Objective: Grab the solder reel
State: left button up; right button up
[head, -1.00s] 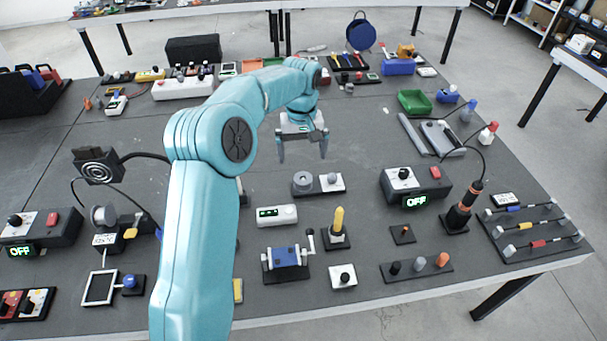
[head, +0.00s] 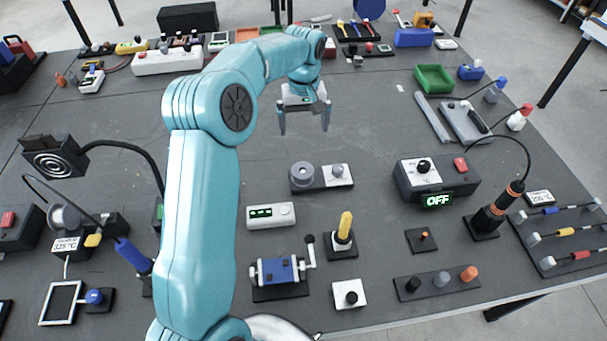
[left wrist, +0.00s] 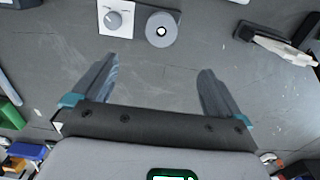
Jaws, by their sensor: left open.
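A grey reel-like disc (head: 302,175) with a hole in its middle sits on a dark plate beside a grey knob on a white panel (head: 339,174). In the left wrist view the disc (left wrist: 161,30) shows its pale centre at the top. My left gripper (head: 304,130) is open and empty over bare table, beyond the disc and apart from it. In the left wrist view its two fingers (left wrist: 156,68) are spread, with the disc ahead of them. A second grey spool (head: 66,218) stands at the left beside the soldering station. My right gripper is not in view.
A power unit reading OFF (head: 437,180) stands to the right. A white display box (head: 271,215), a blue crank vise (head: 279,270) and a yellow-handled tool (head: 344,228) lie nearer. A green tray (head: 434,78) is at the back right. The table around the gripper is clear.

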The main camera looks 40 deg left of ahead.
pick_arm(q)
jog(key=p, duration=0.1)
send_over(303, 171)
notch_tip(303, 171, down, 10)
jog(key=shift+d+f, duration=0.1)
jog(key=shift+f, duration=0.15)
jog(key=shift+d+f, duration=0.15)
jog(key=shift+f, duration=0.4)
jog(key=f, duration=0.1)
jog(key=f+p, duration=0.1)
jog(key=f, duration=0.1)
jog(key=f+p, duration=0.1)
jog(key=shift+s+a+f, duration=0.1)
jog(key=shift+a+f, duration=0.2)
jog(key=shift+d+f, duration=0.1)
jog(key=shift+f, duration=0.1)
jog(key=c, duration=1)
jog(key=shift+c, duration=0.8)
